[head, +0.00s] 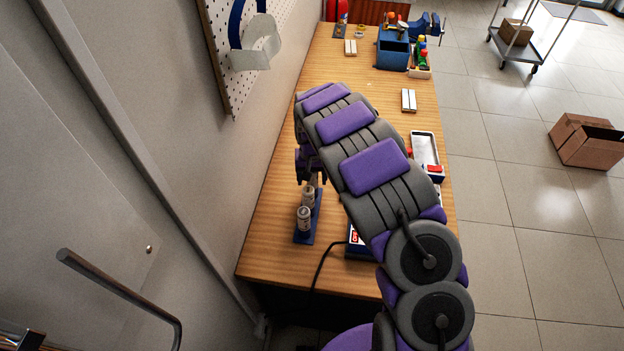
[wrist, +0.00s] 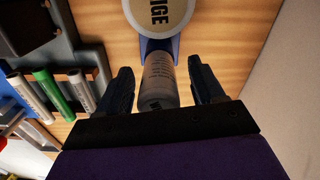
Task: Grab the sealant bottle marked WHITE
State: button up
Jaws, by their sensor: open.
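In the wrist view a grey bottle (wrist: 160,78) stands between the two fingers of my gripper (wrist: 163,82). The fingers are open, with a gap on each side of it. Its large print starts with what looks like a W; the rest is hidden by the gripper's dark edge. Another bottle (wrist: 158,14), with a pale label ending in "IGE", is cut off by the top edge. In the head view two grey bottles, the nearer one (head: 304,221) clearer, stand on a narrow blue holder (head: 302,238); my arm hides much of the gripper.
The wooden workbench (head: 262,235) runs along the wall under a pegboard (head: 222,40). A blue bin (head: 392,54) and a white tray (head: 424,148) lie farther along it. A black cable (head: 323,263) crosses the near end. In the wrist view several tubes, one green (wrist: 54,94), sit at left.

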jog(key=shift+a+f, duration=0.15)
jog(key=shift+f, duration=0.2)
jog(key=shift+d+r, duration=0.1)
jog(key=shift+d, duration=0.2)
jog(key=c, duration=0.4)
jog(key=shift+a, duration=0.15)
jog(key=c, duration=0.8)
